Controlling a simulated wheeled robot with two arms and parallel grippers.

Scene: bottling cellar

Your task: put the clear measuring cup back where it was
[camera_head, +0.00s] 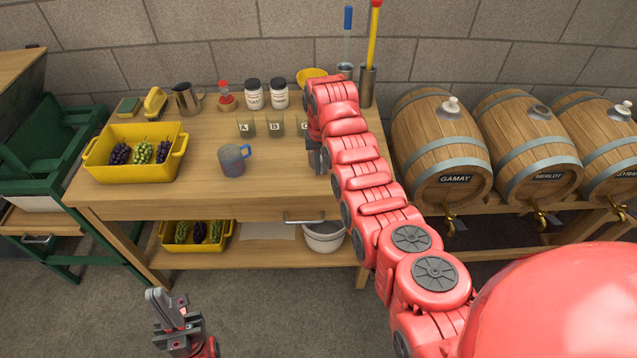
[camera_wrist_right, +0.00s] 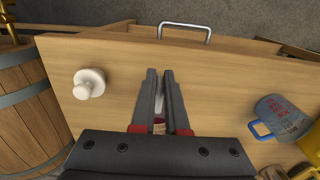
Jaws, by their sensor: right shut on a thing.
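The measuring cup (camera_head: 232,160) looks greyish, with red print and a blue handle. It stands upright on the wooden table, left of my right gripper and apart from it. In the right wrist view the cup (camera_wrist_right: 283,117) is at the right edge. My right gripper (camera_head: 316,160) is low over the table's right part. In its wrist view the fingers (camera_wrist_right: 160,75) are close together on a slim pale thing with a reddish end (camera_wrist_right: 159,122), mostly hidden.
A yellow crate (camera_head: 110,170) with grapes stands at left. Jars A, B and C (camera_head: 246,128) stand behind; my right arm partly covers C. A white knobbed stopper (camera_wrist_right: 89,83) lies on the table. Barrels (camera_head: 440,145) stand at right. The table front between crate and cup is clear.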

